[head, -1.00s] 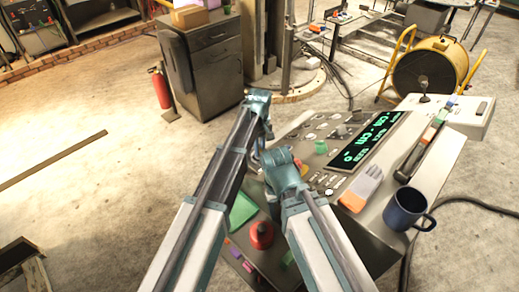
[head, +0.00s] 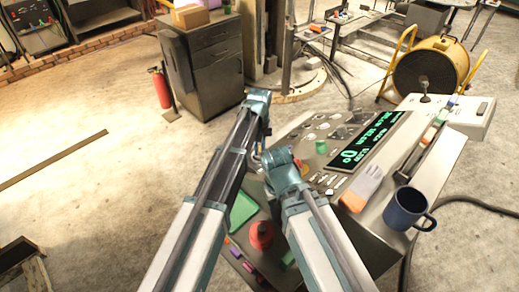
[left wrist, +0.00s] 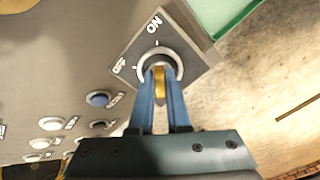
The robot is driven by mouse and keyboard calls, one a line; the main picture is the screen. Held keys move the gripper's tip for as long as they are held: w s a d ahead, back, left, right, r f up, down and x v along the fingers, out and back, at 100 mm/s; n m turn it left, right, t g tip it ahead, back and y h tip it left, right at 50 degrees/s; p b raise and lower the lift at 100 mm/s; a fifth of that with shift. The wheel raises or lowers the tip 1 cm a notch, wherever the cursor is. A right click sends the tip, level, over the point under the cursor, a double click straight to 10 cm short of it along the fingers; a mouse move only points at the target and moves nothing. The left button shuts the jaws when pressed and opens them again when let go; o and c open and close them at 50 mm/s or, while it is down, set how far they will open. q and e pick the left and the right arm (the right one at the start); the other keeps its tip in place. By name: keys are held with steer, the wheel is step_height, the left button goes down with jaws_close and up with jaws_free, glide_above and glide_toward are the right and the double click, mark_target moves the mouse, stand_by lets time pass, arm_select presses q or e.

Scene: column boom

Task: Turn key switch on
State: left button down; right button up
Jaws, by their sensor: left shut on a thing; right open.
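The key switch (left wrist: 142,60) is a round silver collar on a dark square plate, marked OFF at left and ON at top in the left wrist view. My left gripper (left wrist: 159,75) is shut on its gold key (left wrist: 159,88), between two blue fingers. The key lies roughly in line with the ON mark. In the head view my left gripper (head: 257,158) reaches down at the console's left edge, and the arm hides the switch. My right gripper (head: 272,207) is lower, mostly hidden by its own arm, and open.
White and blue buttons (left wrist: 97,99) lie beside the switch.

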mark_target(259, 149)
arm_select(q)
steer(key=c, duration=0.9)
jaws_free()
steer(key=shift+r, duration=0.1)
step_height(259, 149, up, 14)
steer(key=p, duration=1.4)
steer(key=shift+f, duration=0.2)
steer(key=s+a+f+m+b, duration=0.1)
steer(key=s+f+b, duration=0.3)
steer(key=s, duration=0.4)
steer(key=s+a+f+m+b, duration=0.2)
steer(key=s+f+b, duration=0.3)
steer(key=s, duration=0.3)
steer(key=s+a+f+m+y+b, duration=0.1)
steer(key=s+a+f+b, duration=0.1)
steer(key=s+f+b, duration=0.3)
steer(key=shift+s+a+f+m, duration=0.1)
steer(key=shift+s+m, duration=0.05)
steer(key=shift+s, duration=0.9)
steer(key=shift+s+a+m, duration=0.1)
steer(key=shift+s+m, duration=0.05)
steer(key=shift+s, duration=0.9)
